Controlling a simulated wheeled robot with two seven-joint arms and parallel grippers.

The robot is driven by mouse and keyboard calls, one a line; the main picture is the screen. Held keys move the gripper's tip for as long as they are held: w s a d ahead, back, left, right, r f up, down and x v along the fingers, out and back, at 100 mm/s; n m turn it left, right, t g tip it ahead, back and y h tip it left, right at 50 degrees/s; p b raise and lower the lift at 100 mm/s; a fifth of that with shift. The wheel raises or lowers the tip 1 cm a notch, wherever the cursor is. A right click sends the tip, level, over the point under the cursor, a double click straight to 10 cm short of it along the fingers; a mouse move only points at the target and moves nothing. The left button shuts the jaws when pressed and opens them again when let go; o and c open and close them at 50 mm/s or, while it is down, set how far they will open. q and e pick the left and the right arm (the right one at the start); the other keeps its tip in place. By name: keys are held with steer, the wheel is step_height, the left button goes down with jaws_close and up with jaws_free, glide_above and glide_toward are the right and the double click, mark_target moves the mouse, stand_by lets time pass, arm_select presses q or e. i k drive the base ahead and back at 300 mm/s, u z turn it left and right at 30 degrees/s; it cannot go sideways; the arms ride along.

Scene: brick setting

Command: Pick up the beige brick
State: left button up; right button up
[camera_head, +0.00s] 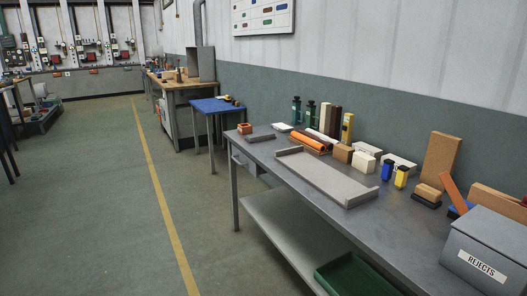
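Several blocks could be the beige brick, and I cannot tell which it is. A tan block (343,153) sits on the grey workbench (390,212), behind a shallow grey tray (325,178). A cream block (363,165) stands just right of it. A small tan brick (428,191) lies on a dark base at the right. A tall tan slab (440,160) stands upright behind that one. Neither of my grippers shows in this view.
A grey REJECTS box (485,252) fills the bench's near right end. Green bottles (296,110), orange rolls (308,143), and blue (388,169) and yellow (401,177) items stand on the bench. A green bin (355,275) sits on the lower shelf. Floor at left is clear.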

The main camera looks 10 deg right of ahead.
mark_target(341, 153)
steer(key=u, duration=0.35)
steer(key=i, duration=4.8)
steer(key=z, duration=4.4)
